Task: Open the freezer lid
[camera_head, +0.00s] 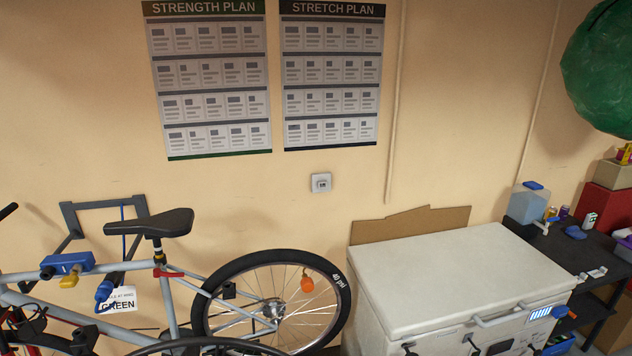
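The white chest freezer (440,342) stands at the lower right against the wall. Its lid (450,270) lies flat and looks shut. A pale bar handle (508,316) runs along the front edge near the right corner. Small dark fittings (408,347) show on the front just below the lid; the picture's bottom edge cuts off the rest of the front. Neither of my grippers shows in the head view.
A bicycle (163,262) stands left of the freezer, its rear wheel (343,284) close to the freezer's left side. A cardboard sheet (411,223) stands behind the lid. A dark bench (567,249) with a clear jug (527,206) is on the right. A green ball (600,70) hangs above.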

